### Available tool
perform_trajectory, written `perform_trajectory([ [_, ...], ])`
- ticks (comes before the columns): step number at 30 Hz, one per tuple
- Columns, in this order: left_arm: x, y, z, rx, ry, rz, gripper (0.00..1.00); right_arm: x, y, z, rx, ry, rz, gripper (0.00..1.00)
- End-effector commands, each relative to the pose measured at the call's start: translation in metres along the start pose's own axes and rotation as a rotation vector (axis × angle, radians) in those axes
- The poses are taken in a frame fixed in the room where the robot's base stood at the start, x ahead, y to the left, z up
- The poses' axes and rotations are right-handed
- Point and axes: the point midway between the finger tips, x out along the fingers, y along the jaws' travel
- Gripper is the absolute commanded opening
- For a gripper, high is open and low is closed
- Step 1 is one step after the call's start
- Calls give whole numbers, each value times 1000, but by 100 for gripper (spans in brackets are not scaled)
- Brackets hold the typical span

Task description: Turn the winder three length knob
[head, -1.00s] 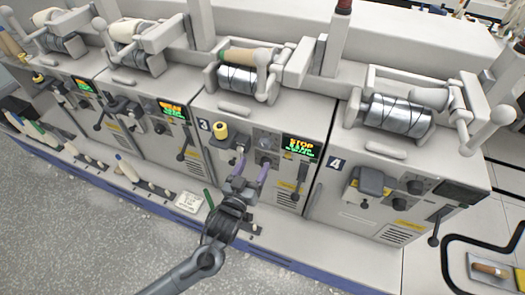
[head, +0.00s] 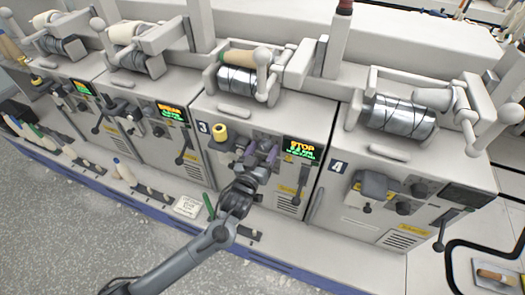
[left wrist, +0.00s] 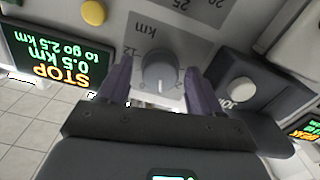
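Winder three (head: 215,165) carries a "3" label and a lit display (head: 301,150) reading STOP. In the left wrist view the display (left wrist: 48,62) appears upside down and reads STOP, 0.5 km, to go 2.5 km. The length knob (left wrist: 160,72) is a round grey knob on a grey plate marked km, with numbers around it. My left gripper (head: 260,152) is at winder three's panel and hides the knob in the head view. In the left wrist view its two purple fingers (left wrist: 158,85) are open on either side of the knob, with visible gaps. My right gripper is out of view.
A dark box with a pale round button (left wrist: 240,90) sits close beside one finger. A yellow button (left wrist: 93,12) is on the panel. Winder four (head: 345,210) stands to the right.

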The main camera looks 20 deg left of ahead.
Motion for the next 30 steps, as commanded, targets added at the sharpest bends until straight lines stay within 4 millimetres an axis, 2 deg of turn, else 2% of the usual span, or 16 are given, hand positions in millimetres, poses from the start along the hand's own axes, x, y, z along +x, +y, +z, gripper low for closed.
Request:
perform_trajectory([
  [1,0,0,0,0,0,0,56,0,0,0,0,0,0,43],
  [9,0,0,0,0,0,0,15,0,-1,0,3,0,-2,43],
  [10,0,0,0,0,0,0,12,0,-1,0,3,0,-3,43],
  [20,0,0,-2,50,-2,-1,12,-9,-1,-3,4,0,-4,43],
  [30,0,0,-6,283,-2,-2,12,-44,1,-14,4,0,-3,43],
])
